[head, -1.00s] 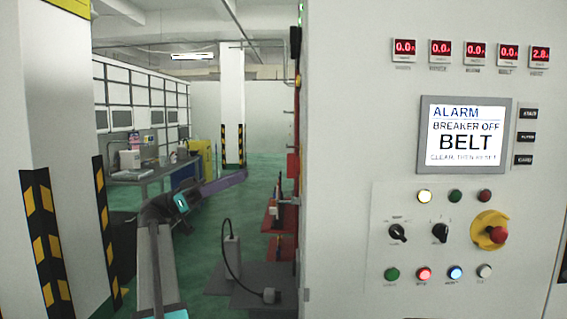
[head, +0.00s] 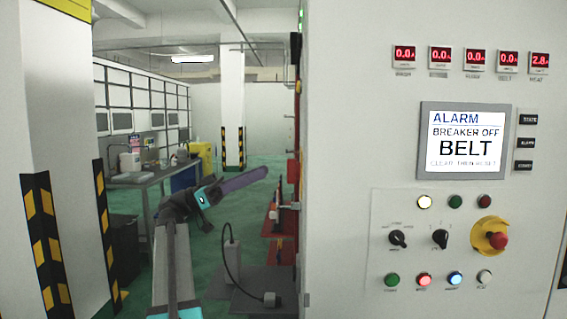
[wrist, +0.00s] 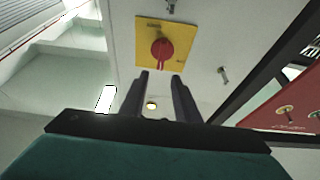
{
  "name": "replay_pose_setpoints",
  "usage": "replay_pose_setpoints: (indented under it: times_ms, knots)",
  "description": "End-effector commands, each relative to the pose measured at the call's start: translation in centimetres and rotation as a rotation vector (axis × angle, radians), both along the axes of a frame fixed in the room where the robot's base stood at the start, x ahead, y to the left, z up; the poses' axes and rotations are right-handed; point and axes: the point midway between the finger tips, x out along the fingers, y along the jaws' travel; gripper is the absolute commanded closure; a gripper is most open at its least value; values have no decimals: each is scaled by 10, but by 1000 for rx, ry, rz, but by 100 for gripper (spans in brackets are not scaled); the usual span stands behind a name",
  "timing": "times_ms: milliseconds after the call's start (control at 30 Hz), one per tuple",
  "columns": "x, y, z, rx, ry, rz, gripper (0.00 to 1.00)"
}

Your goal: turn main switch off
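The main switch (wrist: 162,50), a round red rotary knob on a square yellow plate, shows at the upper middle of the wrist view. The plate is mounted on a pale grey cabinet face. My gripper (wrist: 160,75) points at the knob with its two dark fingers apart and nothing between them. The fingertips appear just below the plate in the picture, and I see no contact with the knob. The remaining distance is hard to judge.
The cabinet front (head: 350,200) fills the right of the head view, with an alarm screen (head: 463,140) reading "BREAKER OFF BELT" and a red emergency stop (head: 499,240) on yellow. A striped pillar (head: 62,150) stands left. A red panel (wrist: 290,112) is right in the wrist view.

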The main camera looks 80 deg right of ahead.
Motion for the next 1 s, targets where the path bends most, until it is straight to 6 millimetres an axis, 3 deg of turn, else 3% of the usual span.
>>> replay_pose_setpoints:
  times_ms: [500, 1000]
  knots:
    - [-64, -7, 27, 0, 0, -1, 71]
    - [-74, -9, 31, 0, 1, 0, 71]
